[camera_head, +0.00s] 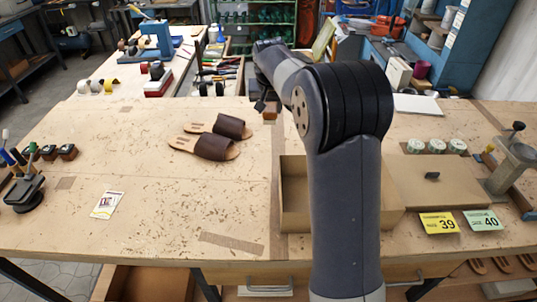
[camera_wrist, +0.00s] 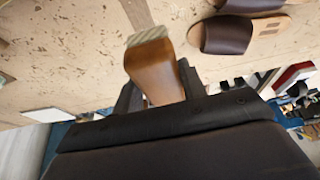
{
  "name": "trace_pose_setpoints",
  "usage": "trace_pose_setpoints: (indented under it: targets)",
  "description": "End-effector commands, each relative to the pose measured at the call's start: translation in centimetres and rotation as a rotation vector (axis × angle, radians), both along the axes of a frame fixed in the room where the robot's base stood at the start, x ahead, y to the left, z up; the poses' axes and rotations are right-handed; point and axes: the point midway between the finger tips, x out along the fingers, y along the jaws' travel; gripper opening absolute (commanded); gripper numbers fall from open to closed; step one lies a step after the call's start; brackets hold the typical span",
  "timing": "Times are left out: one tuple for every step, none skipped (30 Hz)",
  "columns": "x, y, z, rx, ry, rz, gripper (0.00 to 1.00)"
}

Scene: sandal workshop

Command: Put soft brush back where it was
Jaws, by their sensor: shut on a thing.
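The soft brush (camera_wrist: 155,75) has a smooth orange-brown wooden body and a pale bristle end. In the wrist view it stands between the two dark fingers of my gripper (camera_wrist: 158,90), which are shut on it. The bristle end points away from the gripper, over the wooden bench top. In the head view my gripper (camera_head: 261,104) is above the far part of the bench, beyond the sandals and to their right. My arm hides most of the brush there, and I cannot tell its height above the bench.
Two brown sandals (camera_head: 213,147) lie on the bench (camera_head: 120,165); they also show in the wrist view (camera_wrist: 230,33). An open cardboard box (camera_head: 294,205) is beside my arm. Number cards (camera_head: 438,222) and white-topped jars (camera_head: 435,146) are right. The bench's left middle is largely clear.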

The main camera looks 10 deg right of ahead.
Motion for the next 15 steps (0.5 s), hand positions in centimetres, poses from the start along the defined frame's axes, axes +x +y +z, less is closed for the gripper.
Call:
trace_pose_setpoints:
  targets:
    - [0.0,0.0,-0.8,-0.001,0.002,0.0,0.17]
    - [0.0,0.0,-1.0,-0.001,0.002,0.0,0.17]
    - [0.0,0.0,-1.3,-0.001,0.002,0.0,0.17]
    - [0.0,0.0,-1.5,0.0,0.001,0.0,0.17]
    - [0.0,0.0,-1.8,0.0,0.001,0.0,0.17]
    - [0.0,0.0,-2.1,0.0,0.001,0.0,0.17]
    - [-0.1,0.0,-2.6,-0.001,0.002,0.0,0.17]
    - [-0.1,0.0,-3.0,0.0,0.003,0.0,0.17]
    - [-0.1,0.0,-3.5,0.0,0.003,0.0,0.17]
    - [0.0,0.0,-3.8,0.0,0.003,0.0,0.17]
    - [0.0,0.0,-4.1,-0.001,0.002,0.0,0.17]
    - [0.0,0.0,-4.4,0.0,0.001,0.0,0.17]
    - [0.0,0.0,-4.7,0.0,0.002,0.0,0.17]
    - [-0.1,0.0,-5.4,-0.001,0.003,0.001,0.17]
    - [-0.1,0.0,-5.8,-0.001,0.004,0.001,0.17]
